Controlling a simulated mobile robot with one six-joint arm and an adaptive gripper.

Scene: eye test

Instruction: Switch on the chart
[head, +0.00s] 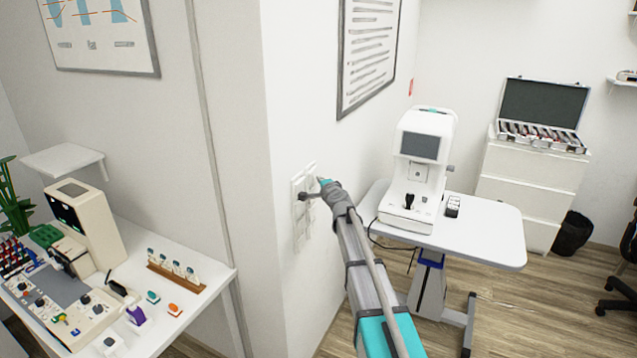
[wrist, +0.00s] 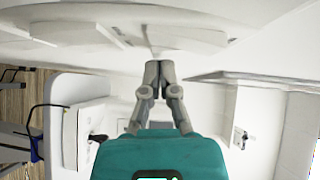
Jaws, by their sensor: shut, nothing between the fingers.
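A white switch panel (head: 299,236) is mounted upright on the wall left of the eye-test machine. My gripper (head: 303,196) is at its upper part, with the fingers pointing at the panel. In the wrist view my gripper (wrist: 158,64) is shut and empty, its fingertips together close to a pale wall plate (wrist: 85,32). I cannot tell whether the tips touch it. The fingers hide part of the panel, and no switch position is readable. A framed chart (head: 368,48) with lines of text hangs above the panel; I cannot tell whether it is lit.
A white table (head: 487,240) holding a white eye-test machine (head: 424,150) stands right of my arm. A desk (head: 205,275) with instruments is at the left, past the wall corner. A drawer cabinet (head: 529,170) bears an open lens case (head: 543,103). Floor shows between table and bin (head: 573,233).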

